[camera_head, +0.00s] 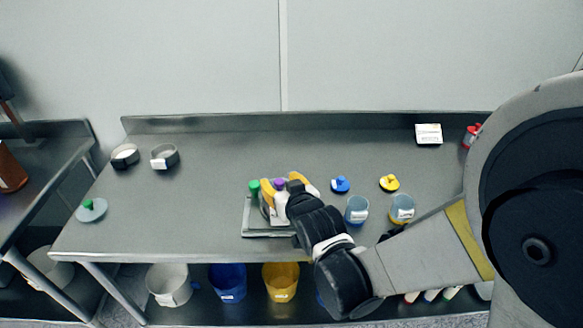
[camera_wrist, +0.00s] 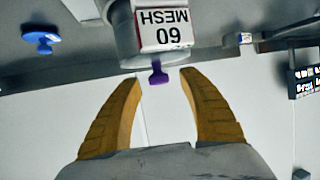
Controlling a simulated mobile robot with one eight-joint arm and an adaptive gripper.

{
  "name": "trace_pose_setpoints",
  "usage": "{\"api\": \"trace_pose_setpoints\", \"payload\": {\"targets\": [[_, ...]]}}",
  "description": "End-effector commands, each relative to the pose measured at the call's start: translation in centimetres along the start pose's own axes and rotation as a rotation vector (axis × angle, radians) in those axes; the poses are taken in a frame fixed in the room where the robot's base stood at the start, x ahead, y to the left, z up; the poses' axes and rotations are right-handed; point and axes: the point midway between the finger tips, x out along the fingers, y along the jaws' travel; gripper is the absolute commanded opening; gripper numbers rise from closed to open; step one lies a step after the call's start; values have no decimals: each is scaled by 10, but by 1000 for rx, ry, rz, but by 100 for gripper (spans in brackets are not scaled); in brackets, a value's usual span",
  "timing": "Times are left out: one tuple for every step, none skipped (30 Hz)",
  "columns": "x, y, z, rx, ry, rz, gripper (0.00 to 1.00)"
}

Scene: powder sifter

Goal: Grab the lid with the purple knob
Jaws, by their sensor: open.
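The purple knob (camera_head: 279,184) of the lid shows between the yellow fingers of my gripper (camera_head: 285,182) in the head view. In the wrist view, which appears upside down, the purple knob (camera_wrist: 158,76) sticks out from the end of a grey cylinder (camera_wrist: 124,30) labelled "60 MESH". The lid's disc can hardly be made out there. My gripper (camera_wrist: 162,84) is open, with one fingertip on each side of the knob and visible gaps. In the head view my gripper hides much of the cylinder.
A green knob (camera_head: 254,187) stands close left, above a metal tray (camera_head: 262,232). A blue-knobbed lid (camera_head: 341,185), a yellow-knobbed lid (camera_head: 389,183) and two containers (camera_head: 356,211) stand to the right. The table's left middle is clear. Two rings (camera_head: 165,157) and a green-knobbed lid (camera_head: 91,210) are far left.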

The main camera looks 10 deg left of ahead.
Motion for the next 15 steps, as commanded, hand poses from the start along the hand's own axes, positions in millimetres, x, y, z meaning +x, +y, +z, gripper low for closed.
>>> {"api": "trace_pose_setpoints", "payload": {"targets": [[7, 0, 2, 0, 0, 0, 49], [8, 0, 1, 0, 0, 0, 49], [10, 0, 1, 0, 0, 0, 49], [10, 0, 0, 0, 0, 0, 49], [9, 0, 0, 0, 0, 0, 49], [9, 0, 0, 0, 0, 0, 49], [9, 0, 0, 0, 0, 0, 49], [9, 0, 0, 0, 0, 0, 49], [9, 0, 0, 0, 0, 0, 42], [9, 0, 0, 0, 0, 0, 33], [9, 0, 0, 0, 0, 0, 23], [9, 0, 0, 0, 0, 0, 11], [9, 0, 0, 0, 0, 0, 2], [9, 0, 0, 0, 0, 0, 0], [9, 0, 0, 0, 0, 0, 0]]}}
